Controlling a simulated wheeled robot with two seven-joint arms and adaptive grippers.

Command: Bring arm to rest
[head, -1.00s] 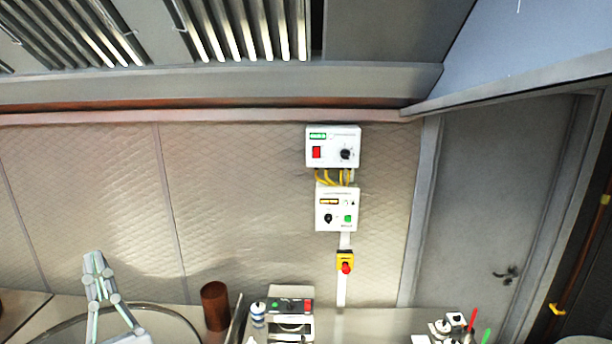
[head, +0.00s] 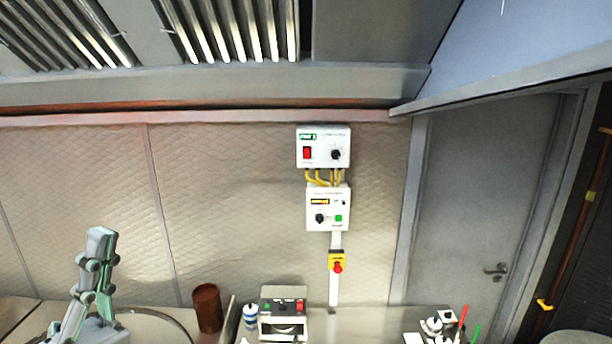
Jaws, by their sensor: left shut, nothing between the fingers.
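My left gripper (head: 101,240) shows at the lower left of the head view, its fingers pointing up and together. It is shut and empty, in front of the quilted metal wall and above the counter. My right gripper is not in view.
A brown cylinder (head: 207,308) and a small device with coloured buttons (head: 283,316) stand on the counter (head: 350,322). A round rim (head: 163,318) lies behind my left arm. Control boxes (head: 328,207) and a red emergency button (head: 338,267) are on the wall. A grey door (head: 480,200) is at right.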

